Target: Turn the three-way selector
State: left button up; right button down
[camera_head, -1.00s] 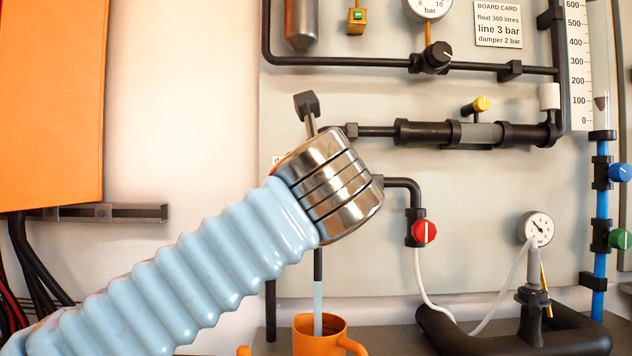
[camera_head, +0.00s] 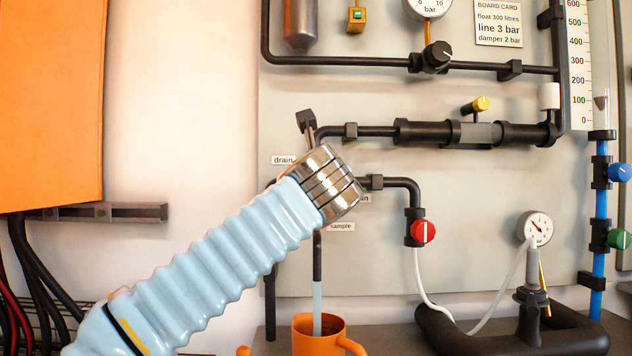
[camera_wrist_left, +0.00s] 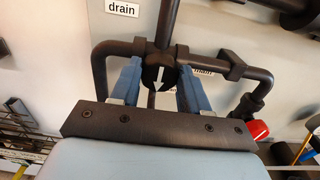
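The three-way selector (camera_wrist_left: 158,78) shows in the left wrist view as a dark round knob with a white arrow pointing down in the picture. Pipes meet it from above, left and right. In the head view my wrist covers it. My left gripper (camera_wrist_left: 160,88) has its two blue fingers on either side of the knob. They look open, with narrow gaps; contact cannot be told. The labels "drain" (camera_head: 284,160), "sample" (camera_head: 341,226) and a partly hidden "main" (camera_head: 364,198) surround the selector. My right gripper is not in view.
A red knob (camera_head: 424,231) sits on the pipe to the right. An orange mug (camera_head: 318,338) stands below the sample pipe. A dark block on a stem (camera_head: 306,120) rises just above my wrist. An orange cabinet (camera_head: 50,100) is at the left.

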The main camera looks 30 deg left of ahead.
pick_arm(q)
jog(key=c, duration=0.5)
jog(key=shift+o, duration=0.2)
jog(key=shift+n, duration=0.3)
jog(key=n, duration=0.2)
jog(key=shift+n+p, duration=0.3)
jog(key=shift+p, duration=0.1)
jog(key=n, duration=0.4)
jog(key=shift+s+a+f+n, duration=0.1)
jog(key=shift+n, duration=0.2)
jog(key=n, duration=0.4)
jog(key=shift+f+b, duration=0.1)
jog(key=shift+b, duration=0.2)
jog(key=n+b, duration=0.1)
jog(key=n, duration=0.5)
jog(key=shift+f, duration=0.1)
